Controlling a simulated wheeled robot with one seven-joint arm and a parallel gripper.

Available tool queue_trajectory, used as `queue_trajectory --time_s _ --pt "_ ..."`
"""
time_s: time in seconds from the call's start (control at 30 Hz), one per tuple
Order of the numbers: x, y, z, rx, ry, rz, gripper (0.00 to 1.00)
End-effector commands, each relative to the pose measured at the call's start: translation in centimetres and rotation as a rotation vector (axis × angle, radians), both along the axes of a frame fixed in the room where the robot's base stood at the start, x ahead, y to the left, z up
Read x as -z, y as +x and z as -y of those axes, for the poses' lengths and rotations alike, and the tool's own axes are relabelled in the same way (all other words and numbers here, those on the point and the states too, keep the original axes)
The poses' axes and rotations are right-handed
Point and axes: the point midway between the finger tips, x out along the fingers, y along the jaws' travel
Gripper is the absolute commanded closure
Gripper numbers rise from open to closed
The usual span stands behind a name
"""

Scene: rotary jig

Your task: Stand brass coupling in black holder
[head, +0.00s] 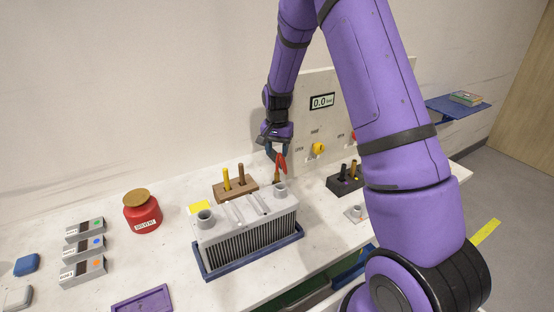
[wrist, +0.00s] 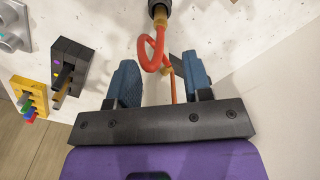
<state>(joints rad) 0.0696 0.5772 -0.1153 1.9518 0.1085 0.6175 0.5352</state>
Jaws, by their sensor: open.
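In the wrist view the coupling (wrist: 158,19) meets a dark round port at the top edge. My gripper (head: 277,147) is above and behind it. In the wrist view my gripper (wrist: 161,80) is open, with the red hose passing between its blue fingers, not clamped. The black holder (head: 345,186) stands to the right with dark and yellow pegs; it also shows in the wrist view (wrist: 68,55).
A wooden holder (head: 236,192) with two pegs stands behind the block, which sits in a blue tray (head: 250,257). A red jar (head: 142,213) and small boxes are left. A panel with a yellow knob (head: 318,149) is behind. My arm hides the right side.

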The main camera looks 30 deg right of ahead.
Motion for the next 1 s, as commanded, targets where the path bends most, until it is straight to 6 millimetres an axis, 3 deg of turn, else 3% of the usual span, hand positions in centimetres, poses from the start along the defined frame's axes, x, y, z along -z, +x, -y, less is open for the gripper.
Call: queue_trajectory --time_s 0.17,0.27,0.37,0.7,1.0 --pt "-1.7 -0.3 -0.3 -0.014 0.001 0.010 0.54" --pt "-4.1 -1.1 -0.8 -0.043 0.003 0.030 0.54" --pt "-7.7 -2.5 -1.7 -0.093 0.006 0.064 0.54" --pt "-18.8 -10.1 -4.6 -0.286 -0.004 0.178 0.54" --pt "-25.3 -18.5 -6.7 -0.458 -0.040 0.275 0.54"
